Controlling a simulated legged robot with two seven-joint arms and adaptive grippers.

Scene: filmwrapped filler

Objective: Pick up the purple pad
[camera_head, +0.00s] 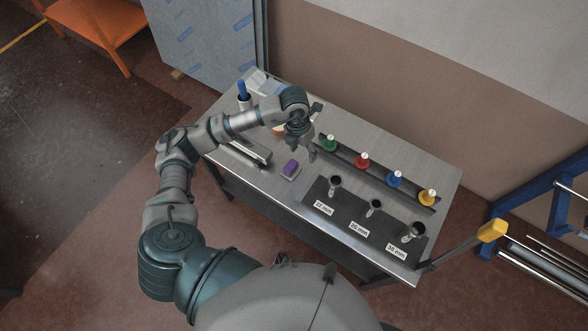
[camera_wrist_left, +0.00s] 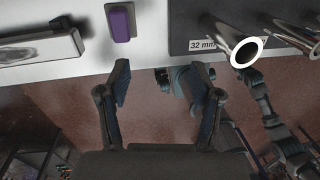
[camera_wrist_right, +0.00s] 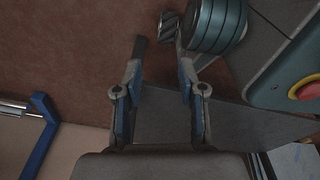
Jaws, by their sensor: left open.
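My left gripper (camera_head: 303,152) is above the table, just right of and beyond the pad in the head view. Its fingers (camera_wrist_left: 160,72) are apart with nothing between them. My right gripper shows only in the right wrist view (camera_wrist_right: 160,55), open and empty, with floor behind it.
A grey metal bar (camera_head: 252,151) lies left of the pad. A dark plate (camera_head: 345,215) with metal holders is to the right. Green, red, blue and yellow-topped items (camera_head: 363,160) stand in a rail behind. A cup with a blue item (camera_head: 243,96) stands at the far left.

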